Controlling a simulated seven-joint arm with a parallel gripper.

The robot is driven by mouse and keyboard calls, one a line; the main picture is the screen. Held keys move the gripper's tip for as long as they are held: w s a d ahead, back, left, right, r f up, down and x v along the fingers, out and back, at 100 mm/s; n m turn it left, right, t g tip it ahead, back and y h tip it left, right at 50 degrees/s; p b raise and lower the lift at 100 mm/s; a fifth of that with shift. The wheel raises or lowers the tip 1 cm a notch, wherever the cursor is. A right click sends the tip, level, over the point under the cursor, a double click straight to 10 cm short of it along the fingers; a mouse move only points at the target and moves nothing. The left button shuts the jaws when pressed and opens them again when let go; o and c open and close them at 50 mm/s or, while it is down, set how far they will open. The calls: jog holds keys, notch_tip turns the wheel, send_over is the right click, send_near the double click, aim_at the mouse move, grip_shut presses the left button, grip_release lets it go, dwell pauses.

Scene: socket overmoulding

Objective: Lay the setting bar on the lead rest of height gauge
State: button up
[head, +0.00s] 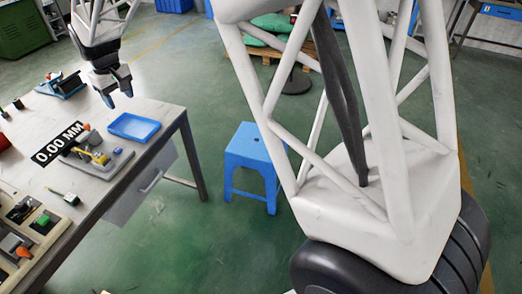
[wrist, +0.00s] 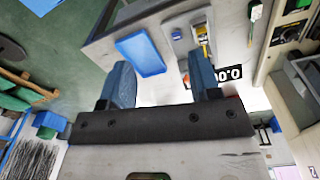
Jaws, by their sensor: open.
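The height gauge (head: 108,163) is a grey base on the bench with a yellow part and an orange piece on it, beside a black "0.00 MM" readout (head: 58,144). In the wrist view the gauge (wrist: 198,48) shows near the right finger, partly hidden. I cannot make out the setting bar for sure; the yellow part (head: 98,156) on the gauge is too small to identify. My gripper (head: 115,92) is open, fingers pointing down, above the bench near the blue tray. In the wrist view the gap between its fingers (wrist: 162,82) is empty.
The blue tray (head: 134,127) looks empty and lies by the bench's right edge; it also shows in the wrist view (wrist: 141,54). A green-topped tool (head: 68,198) lies in front of the gauge. Fixtures with coloured parts (head: 37,220) stand at front left. A blue stool (head: 254,158) stands on the floor.

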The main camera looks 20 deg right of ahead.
jog(key=s+d+r+m, duration=0.2)
jog(key=s+d+r, duration=0.4)
jog(key=s+d, duration=0.4)
jog(key=s+d+m, duration=0.1)
jog(key=s+d, duration=0.4)
jog(key=s, duration=0.5)
jog(key=s+d+f+m+t, duration=0.1)
jog(key=s+d+m, duration=0.1)
jog(key=s+d, duration=0.4)
jog(key=s+d+m, duration=0.1)
jog(key=s+d, duration=0.5)
jog(key=s, duration=1)
jog(key=shift+d+f+m+t, duration=0.15)
jog(key=shift+f+m+t, duration=0.15)
jog(key=shift+t, duration=0.1)
